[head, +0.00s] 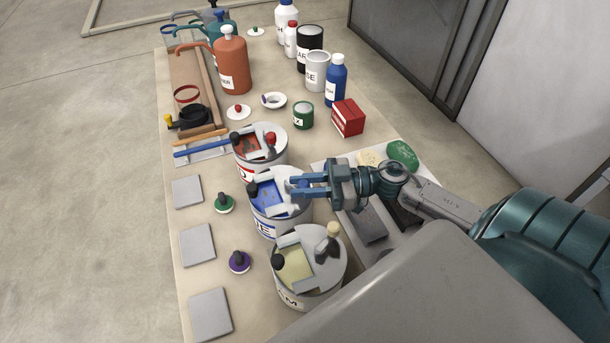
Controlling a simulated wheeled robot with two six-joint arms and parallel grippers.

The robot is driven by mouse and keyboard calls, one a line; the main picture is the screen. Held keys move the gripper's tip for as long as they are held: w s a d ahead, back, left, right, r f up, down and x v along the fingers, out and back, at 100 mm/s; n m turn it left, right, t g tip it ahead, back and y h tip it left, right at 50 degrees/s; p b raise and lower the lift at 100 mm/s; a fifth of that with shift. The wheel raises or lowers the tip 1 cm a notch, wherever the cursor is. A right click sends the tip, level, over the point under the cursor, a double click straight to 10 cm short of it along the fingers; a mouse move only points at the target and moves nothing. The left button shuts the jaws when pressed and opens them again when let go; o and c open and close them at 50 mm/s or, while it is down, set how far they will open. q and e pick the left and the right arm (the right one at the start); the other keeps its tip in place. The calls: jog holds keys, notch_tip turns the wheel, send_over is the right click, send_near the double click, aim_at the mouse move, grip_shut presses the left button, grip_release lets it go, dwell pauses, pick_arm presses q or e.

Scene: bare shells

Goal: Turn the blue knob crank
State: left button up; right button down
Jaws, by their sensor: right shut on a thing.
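The middle can (272,227) on the table holds blue paint (270,195) under a partly open grey lid. My right gripper (292,187) reaches in from the right over this lid. Its fingers are shut on the blue knob crank, which is mostly hidden between and behind them. A black knob (252,188) stands at the left of the same lid. My left gripper is not in view.
A red-paint can (262,163) with a red knob stands behind, and a cream-paint can (308,292) with a cream knob stands in front. Grey square plates (197,244) lie along the left edge. Bottles, tubs and a red box (348,118) stand farther back.

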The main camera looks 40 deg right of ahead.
jog(key=t+p, duration=0.1)
jog(key=m+t+h+p, duration=0.1)
jog(key=shift+s+a+r+m+p, duration=0.1)
jog(key=shift+a+r+m+p, duration=0.15)
jog(key=shift+a+m+p, duration=0.1)
jog(key=shift+a+f+m+t+h+p, duration=0.2)
jog(key=shift+m+t+h+p, duration=0.45)
jog(key=shift+t+h+p, duration=0.3)
jog(key=c, duration=1.3)
grip_release()
jog(key=shift+f, duration=0.1)
